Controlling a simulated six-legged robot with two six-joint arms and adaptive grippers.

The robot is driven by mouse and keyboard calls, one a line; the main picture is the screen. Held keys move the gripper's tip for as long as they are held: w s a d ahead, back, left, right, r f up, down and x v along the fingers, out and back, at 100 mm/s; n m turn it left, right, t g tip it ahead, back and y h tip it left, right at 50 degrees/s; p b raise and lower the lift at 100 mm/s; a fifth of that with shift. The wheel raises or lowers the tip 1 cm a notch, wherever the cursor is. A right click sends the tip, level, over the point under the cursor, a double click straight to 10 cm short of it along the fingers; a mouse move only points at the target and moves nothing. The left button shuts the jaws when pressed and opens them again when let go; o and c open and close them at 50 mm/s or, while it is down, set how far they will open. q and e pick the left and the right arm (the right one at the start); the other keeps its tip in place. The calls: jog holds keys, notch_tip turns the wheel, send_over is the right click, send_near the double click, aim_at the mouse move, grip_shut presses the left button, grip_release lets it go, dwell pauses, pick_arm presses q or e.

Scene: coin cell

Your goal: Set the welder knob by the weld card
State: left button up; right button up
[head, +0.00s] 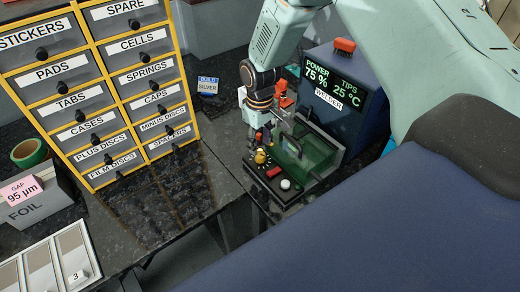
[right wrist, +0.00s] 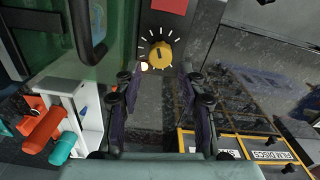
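The welder (head: 345,95) is a dark blue box with a green display reading POWER 75 % and TIPS 25 °C. Its yellow knob (head: 260,157) is on the black panel in front. In the right wrist view the knob (right wrist: 160,55) has a dark pointer line and white ticks around it, with a pale dot at its lower left. My right gripper (head: 263,138) is just above the knob. In the wrist view its fingers (right wrist: 158,88) are apart with nothing between them, and the knob shows beyond the tips. No card marked weld is readable. My left gripper is not in view.
The panel also has a red block (head: 273,172) and a white round button (head: 285,184). A green clear shield (head: 312,157) stands close beside the gripper. A BUILD SILVER card (head: 208,85) is behind.

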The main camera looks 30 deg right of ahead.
aim_at(260, 154)
notch_tip(260, 154, up, 8)
jog(key=shift+f, duration=0.2)
dwell(0.6)
